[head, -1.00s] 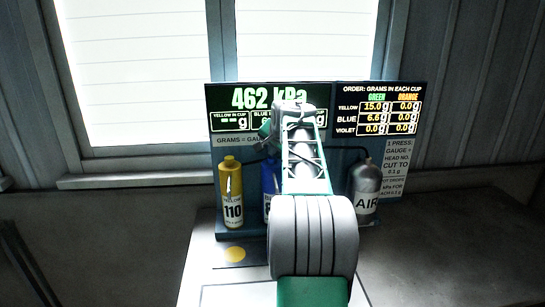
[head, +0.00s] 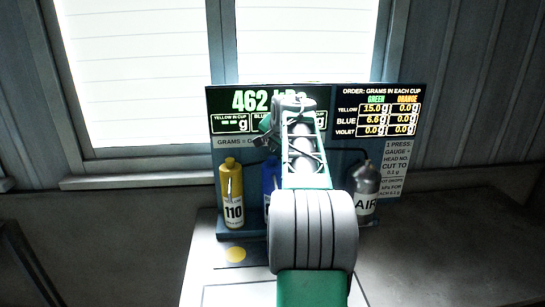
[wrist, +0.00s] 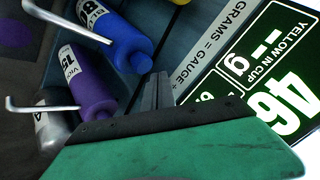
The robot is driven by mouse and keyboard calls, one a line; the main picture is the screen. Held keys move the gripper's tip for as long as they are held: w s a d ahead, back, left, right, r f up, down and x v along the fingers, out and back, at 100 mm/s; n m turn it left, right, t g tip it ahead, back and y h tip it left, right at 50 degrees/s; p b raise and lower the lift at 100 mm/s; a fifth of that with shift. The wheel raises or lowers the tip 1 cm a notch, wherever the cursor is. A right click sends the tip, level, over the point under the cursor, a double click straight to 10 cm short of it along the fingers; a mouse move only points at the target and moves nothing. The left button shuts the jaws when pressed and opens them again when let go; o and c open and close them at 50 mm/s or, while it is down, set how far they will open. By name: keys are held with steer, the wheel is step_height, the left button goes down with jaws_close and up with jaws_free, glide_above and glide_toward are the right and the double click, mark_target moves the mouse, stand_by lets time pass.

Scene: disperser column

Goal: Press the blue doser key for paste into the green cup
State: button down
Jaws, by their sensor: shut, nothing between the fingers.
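The blue doser bottle (wrist: 122,42) stands at the upper left of the wrist view, with a thin pale bent rod (wrist: 65,22) at its side. In the head view my arm covers most of the blue bottle (head: 269,178). My gripper (wrist: 157,88) is shut and empty, its fingertips close to the rounded blue top. I cannot tell whether they touch it. The gauge panel (head: 262,100) reads 462 kPa; its yellow-in-cup field shows dashes, and my arm covers the blue field. The order board (head: 378,110) lists green: yellow 15.0, blue 6.6, violet 0.0. The green cup is not in view.
A yellow bottle (head: 231,195) marked 110 stands left of the blue one. A violet bottle (wrist: 88,82) stands beside the blue one in the wrist view. A grey AIR cylinder (head: 366,188) stands at right. A yellow disc mark (head: 236,254) lies on the pale bench front.

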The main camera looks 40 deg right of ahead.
mark_target(273, 158)
step_height(273, 158, up, 5)
steer(key=p, duration=0.3)
steer(key=shift+f+p, duration=0.15)
steer(key=shift+p, duration=0.2)
steer(key=shift+f, duration=0.1)
steer(key=s+a+f+n+g+y, duration=0.1)
steer(key=s+a+f+n, duration=0.15)
steer(key=a, duration=0.75)
steer(key=s+a+f+n+y, duration=0.1)
steer(key=s+a+f+n, duration=0.15)
steer(key=a, duration=0.65)
steer(key=s+a+f+n+g+y, duration=0.1)
steer(key=s+a+n, duration=0.2)
steer(key=a, duration=0.7)
steer(key=s+a+f+n+g, duration=0.1)
steer(key=s+a+f+n, duration=0.2)
steer(key=s+a+f, duration=0.3)
steer(key=s+a+f+n+g+y, duration=0.1)
steer(key=s+a+f+n, duration=0.3)
steer(key=s, duration=0.7)
step_height(273, 158, down, 2)
steer(key=shift+s+a+f, duration=0.1)
steer(key=shift+s+a, duration=0.05)
steer(key=shift+a, duration=1.1)
